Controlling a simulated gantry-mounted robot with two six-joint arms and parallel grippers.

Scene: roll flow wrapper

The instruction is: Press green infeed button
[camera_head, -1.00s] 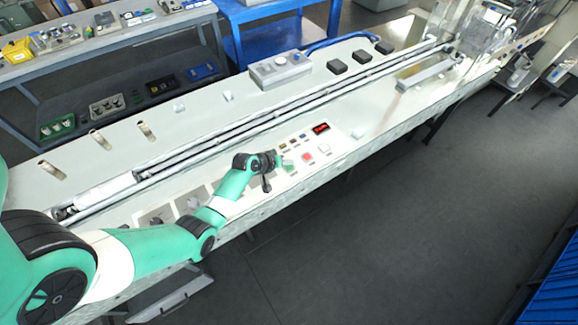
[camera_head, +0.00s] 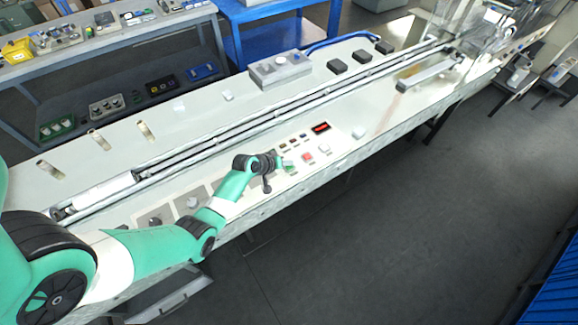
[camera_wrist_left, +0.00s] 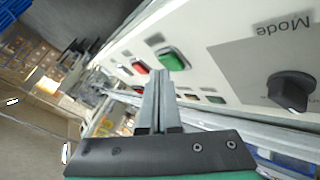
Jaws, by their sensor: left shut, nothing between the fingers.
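The green button (camera_wrist_left: 173,60) is a raised rounded-square cap in a pale frame on the white control panel in the left wrist view. In the head view the green button (camera_head: 289,168) shows beside the end of my left arm. My left gripper (camera_wrist_left: 160,78) is shut and empty, its fingertips pointing toward the button's near edge. In the head view my left gripper (camera_head: 278,164) is low over the panel. I cannot tell whether the tips touch the button. My right gripper is not in view.
A red button (camera_wrist_left: 140,68) sits close beside the green one, with several smaller coloured buttons nearby. A black Mode knob (camera_wrist_left: 290,92) stands on a grey plate. A red display (camera_head: 321,127) and the long conveyor channel (camera_head: 225,131) lie beyond the gripper.

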